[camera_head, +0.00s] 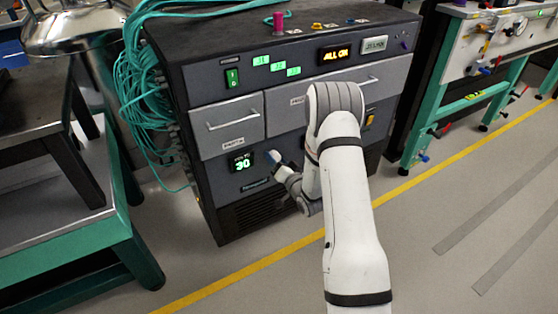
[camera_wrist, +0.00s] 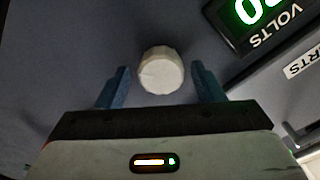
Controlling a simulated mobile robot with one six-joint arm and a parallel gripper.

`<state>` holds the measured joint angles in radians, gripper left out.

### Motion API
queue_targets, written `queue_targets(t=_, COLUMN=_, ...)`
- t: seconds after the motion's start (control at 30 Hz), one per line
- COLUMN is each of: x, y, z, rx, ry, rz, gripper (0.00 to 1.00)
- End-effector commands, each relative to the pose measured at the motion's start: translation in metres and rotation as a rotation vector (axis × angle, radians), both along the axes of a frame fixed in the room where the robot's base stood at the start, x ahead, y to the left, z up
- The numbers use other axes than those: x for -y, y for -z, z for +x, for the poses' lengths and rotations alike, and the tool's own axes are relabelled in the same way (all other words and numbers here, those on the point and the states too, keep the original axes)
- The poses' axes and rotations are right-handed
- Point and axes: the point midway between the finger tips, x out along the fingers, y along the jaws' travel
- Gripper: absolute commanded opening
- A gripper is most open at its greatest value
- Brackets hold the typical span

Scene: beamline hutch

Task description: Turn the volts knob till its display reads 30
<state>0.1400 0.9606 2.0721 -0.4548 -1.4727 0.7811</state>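The volts display (camera_head: 242,162) is on the lower left front of the dark cabinet and reads 30 in the head view. In the wrist view the display (camera_wrist: 262,22) is partly cut off and tilted, with the VOLTS label beside it. The volts knob (camera_wrist: 161,71) is pale and round in the wrist view. My gripper (camera_wrist: 161,88) is open, with one blue finger on each side of the knob and a visible gap to it on both sides. In the head view my gripper (camera_head: 273,160) is at the panel right of the display, and it hides the knob.
The cabinet has a left drawer (camera_head: 227,126) above the display and a wide drawer (camera_head: 285,104) partly behind my arm. Teal cables (camera_head: 145,95) hang down its left side. A green-framed bench (camera_head: 85,245) stands at left. The floor in front is clear, with a yellow line (camera_head: 265,262).

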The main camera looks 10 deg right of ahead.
Motion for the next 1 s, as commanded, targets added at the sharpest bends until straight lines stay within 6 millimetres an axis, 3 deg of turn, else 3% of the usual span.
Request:
queue_targets(t=0.27, x=0.000, y=0.000, z=-0.002, rx=0.000, ry=-0.001, rz=0.000, gripper=0.62)
queue_targets(t=0.7, x=0.021, y=-0.001, z=-0.063, rx=-0.003, ry=0.000, rz=0.000, gripper=0.62)
queue_targets(t=1.0, x=0.024, y=0.000, z=-0.073, rx=0.000, ry=-0.001, rz=-0.001, gripper=0.62)
